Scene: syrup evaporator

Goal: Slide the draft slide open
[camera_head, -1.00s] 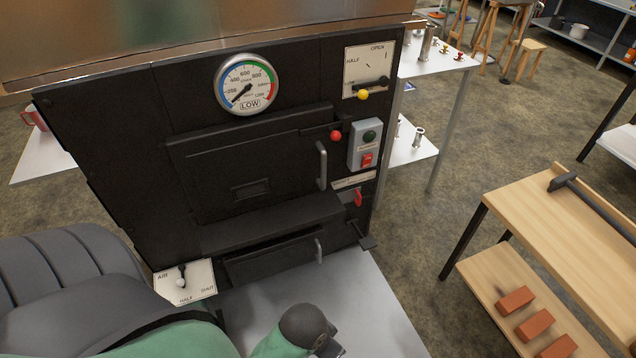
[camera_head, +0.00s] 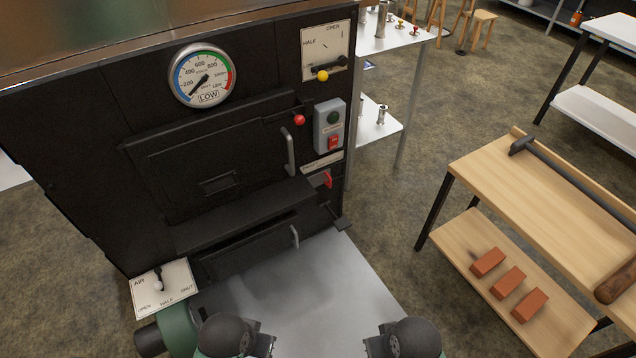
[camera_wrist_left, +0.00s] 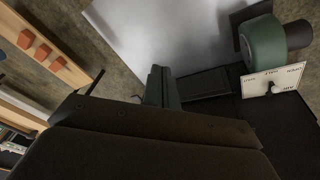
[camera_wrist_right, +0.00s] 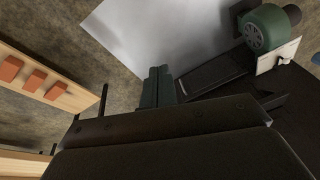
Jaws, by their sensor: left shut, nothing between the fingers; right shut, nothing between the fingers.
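A white plate (camera_head: 163,287) marked AIR, OPEN, HALF and SHUT sits at the lower left of the black front, with a pale knob (camera_head: 159,286) on a short dark lever. I cannot tell which is the draft slide. My left gripper (camera_head: 264,346) and right gripper (camera_head: 374,347) are at the bottom of the head view, shut and empty, apart from both knobs.
The black front (camera_head: 90,180) has a door handle (camera_head: 289,152), a lower handle (camera_head: 295,236), a red knob (camera_head: 299,120) and a gauge (camera_head: 202,76) reading LOW. A grey sheet (camera_head: 310,290) lies on the floor before it. A wooden bench (camera_head: 500,175) stands right.

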